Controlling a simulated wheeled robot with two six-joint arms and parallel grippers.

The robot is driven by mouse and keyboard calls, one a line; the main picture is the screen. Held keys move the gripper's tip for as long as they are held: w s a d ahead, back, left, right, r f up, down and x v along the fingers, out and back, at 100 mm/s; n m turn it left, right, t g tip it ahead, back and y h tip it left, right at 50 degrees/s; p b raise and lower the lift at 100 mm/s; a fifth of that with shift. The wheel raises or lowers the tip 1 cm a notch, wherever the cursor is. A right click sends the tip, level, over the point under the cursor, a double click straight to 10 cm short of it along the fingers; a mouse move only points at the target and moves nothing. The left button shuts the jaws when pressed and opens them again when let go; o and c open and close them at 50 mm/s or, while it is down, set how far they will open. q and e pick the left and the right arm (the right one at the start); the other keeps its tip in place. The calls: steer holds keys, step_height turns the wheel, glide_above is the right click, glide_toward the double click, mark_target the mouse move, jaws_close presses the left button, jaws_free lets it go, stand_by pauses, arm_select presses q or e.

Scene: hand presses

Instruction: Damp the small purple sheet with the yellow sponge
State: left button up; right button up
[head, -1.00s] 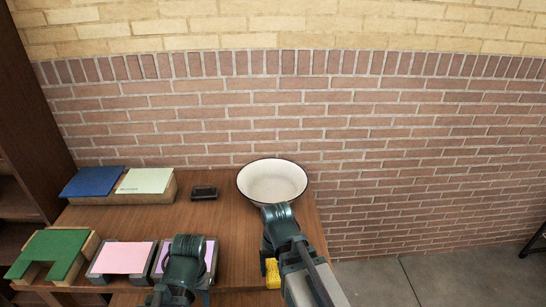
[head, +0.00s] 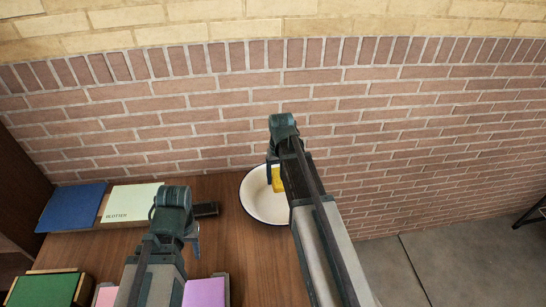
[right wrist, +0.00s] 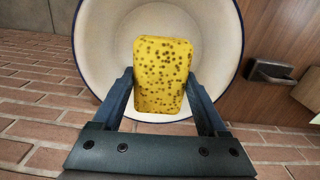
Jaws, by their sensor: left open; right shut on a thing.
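The yellow sponge (head: 278,181) is in my right gripper (head: 274,172), at the white bowl (head: 252,209). In the right wrist view the sponge (right wrist: 162,72), dotted with dark holes, sits between the two fingers of my right gripper (right wrist: 163,95). The bowl's white inside (right wrist: 112,50) shows behind it; I cannot tell whether they touch. The small purple sheet (head: 205,293) lies at the bottom of the head view, partly cut off by the frame and my left arm. My left gripper (head: 192,240) is open and empty above the table, behind the purple sheet.
A small dark object (head: 207,209) stands left of the bowl. A pink sheet (head: 105,297) and a green one (head: 42,290) are at the front. A brick wall (head: 180,125) stands behind.

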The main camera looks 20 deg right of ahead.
mark_target(279, 204)
steer(key=shift+w+d+r, duration=0.2)
steer(key=shift+w, duration=0.4)
arm_select(q)
steer(key=shift+w+r, duration=0.1)
steer(key=shift+w, duration=0.25)
arm_select(e)
steer(key=shift+s, duration=0.1)
steer(key=shift+f, duration=0.15)
arm_select(q)
step_height(279, 204, down, 11)
steer(key=b, duration=1)
steer(key=shift+r+b, duration=0.2)
steer(key=shift+b, duration=0.15)
arm_select(e)
step_height(279, 204, down, 10)
steer(key=shift+f, duration=0.2)
arm_select(q)
steer(key=shift+r, duration=0.2)
arm_select(e)
steer(key=shift+r, duration=0.15)
arm_select(q)
step_height(279, 204, up, 8)
steer(key=p, duration=0.8)
steer(key=shift+r+p, duration=0.2)
steer(key=shift+p, duration=0.2)
arm_select(e)
step_height(279, 204, up, 8)
steer(key=shift+r, duration=0.2)
